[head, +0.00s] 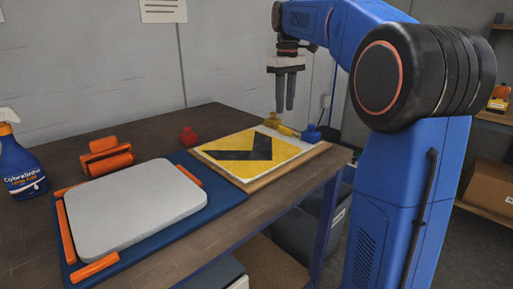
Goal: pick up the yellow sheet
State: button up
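A yellow sheet (228,166) with a black chevron lies flat on a white-edged panel on a wooden board (250,182) at the right end of the table. My gripper (285,108) hangs fingers-down above the far right side of the board, clear of the sheet. A narrow gap shows between its two dark fingers, and nothing is between them.
A light grey rounded plate (135,207) lies on a blue mat (222,199) with orange bars around it. Orange blocks (107,156), a red knob (187,137), yellow (272,120) and blue (311,133) pieces, and a spray bottle (24,170) stand nearby.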

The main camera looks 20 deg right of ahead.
aim_at(285, 128)
jog(key=shift+s+d+f, duration=0.1)
jog(key=shift+f, duration=1.7)
jog(key=shift+s+d+f, duration=0.1)
jog(key=shift+f, duration=1.65)
jog(key=shift+c, duration=0.2)
grip_shut()
